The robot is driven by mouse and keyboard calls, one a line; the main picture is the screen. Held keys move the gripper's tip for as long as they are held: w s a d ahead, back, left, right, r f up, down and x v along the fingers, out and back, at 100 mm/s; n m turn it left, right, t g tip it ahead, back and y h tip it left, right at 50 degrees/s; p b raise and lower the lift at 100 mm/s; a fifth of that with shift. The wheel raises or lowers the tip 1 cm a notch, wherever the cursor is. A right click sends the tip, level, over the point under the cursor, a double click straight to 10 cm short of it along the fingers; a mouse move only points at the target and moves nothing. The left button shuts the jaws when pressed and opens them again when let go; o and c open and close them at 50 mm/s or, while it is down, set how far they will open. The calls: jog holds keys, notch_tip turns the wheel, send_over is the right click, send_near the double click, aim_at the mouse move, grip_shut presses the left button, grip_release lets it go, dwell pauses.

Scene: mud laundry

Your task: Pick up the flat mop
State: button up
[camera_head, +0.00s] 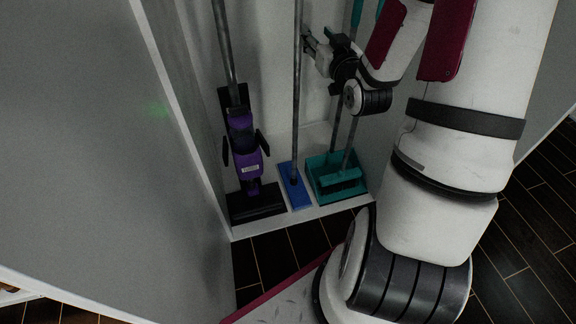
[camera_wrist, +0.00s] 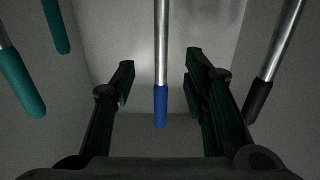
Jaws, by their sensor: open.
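The flat mop stands upright in the cabinet, with a blue flat head (camera_head: 295,187) on the cabinet floor and a thin grey pole (camera_head: 296,100) rising out of the top of the head view. In the wrist view the mop's pole (camera_wrist: 161,45) ends in a blue grip (camera_wrist: 161,105). My gripper (camera_head: 308,43) is open beside the pole, on its right in the head view. In the wrist view my gripper (camera_wrist: 160,80) has its two fingers spread, with the pole and blue grip lined up in the gap. I see no finger touching the pole; depth between them is unclear.
A purple and black floor cleaner (camera_head: 243,150) stands left of the mop. A teal dustpan and brush set (camera_head: 335,178) stands right of it. Teal grips (camera_wrist: 20,84) and a black grip (camera_wrist: 258,100) flank the fingers. A grey cabinet panel (camera_head: 90,130) fills the left.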

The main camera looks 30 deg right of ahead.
aim_at(300, 15)
jog(key=b+x, duration=0.2)
jog(key=x, duration=1.1)
jog(key=shift+w, duration=0.3)
grip_shut()
